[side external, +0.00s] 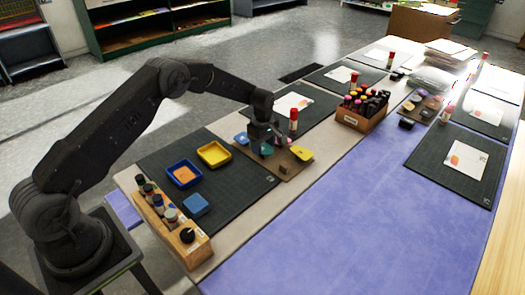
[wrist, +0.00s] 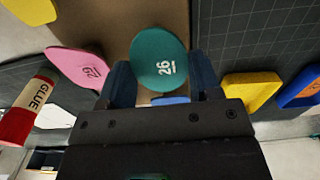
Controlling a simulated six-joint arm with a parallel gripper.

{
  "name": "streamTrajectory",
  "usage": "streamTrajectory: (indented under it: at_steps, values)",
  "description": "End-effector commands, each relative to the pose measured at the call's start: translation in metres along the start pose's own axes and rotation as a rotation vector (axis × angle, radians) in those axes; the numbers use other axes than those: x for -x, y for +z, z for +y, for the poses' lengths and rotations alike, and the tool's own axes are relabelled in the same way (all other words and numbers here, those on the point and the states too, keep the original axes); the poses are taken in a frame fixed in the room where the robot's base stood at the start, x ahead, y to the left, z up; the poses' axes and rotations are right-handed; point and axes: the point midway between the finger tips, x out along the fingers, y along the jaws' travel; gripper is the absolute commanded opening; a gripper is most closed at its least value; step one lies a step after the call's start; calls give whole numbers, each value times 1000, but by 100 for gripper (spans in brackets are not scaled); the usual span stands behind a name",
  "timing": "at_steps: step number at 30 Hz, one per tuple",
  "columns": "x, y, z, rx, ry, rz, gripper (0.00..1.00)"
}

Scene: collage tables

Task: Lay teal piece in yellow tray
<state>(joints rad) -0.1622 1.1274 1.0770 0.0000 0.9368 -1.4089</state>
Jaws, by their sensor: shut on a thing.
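The teal piece (wrist: 160,58) is a flat oval marked with a number. It is held between the two fingers of my gripper (wrist: 162,80), which is shut on it. In the side view my gripper (side external: 264,146) is over the brown board (side external: 283,172), and the teal piece shows small at its tip (side external: 266,150). The gap between piece and board is hard to judge.
A blue tray (side external: 184,174) with an orange piece stands beside the yellow tray. A blue block (side external: 195,204) lies on the mat. A yellow piece (side external: 301,153) and a pink piece (wrist: 78,68) lie nearby. A red-and-white glue stick (side external: 293,121) stands behind the board.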

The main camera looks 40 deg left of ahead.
Motion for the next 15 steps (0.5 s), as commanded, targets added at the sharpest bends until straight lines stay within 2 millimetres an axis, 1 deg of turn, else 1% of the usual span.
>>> streamTrajectory:
  at_steps: [15]
  values:
    - [26,0,0,0,1,0,46]
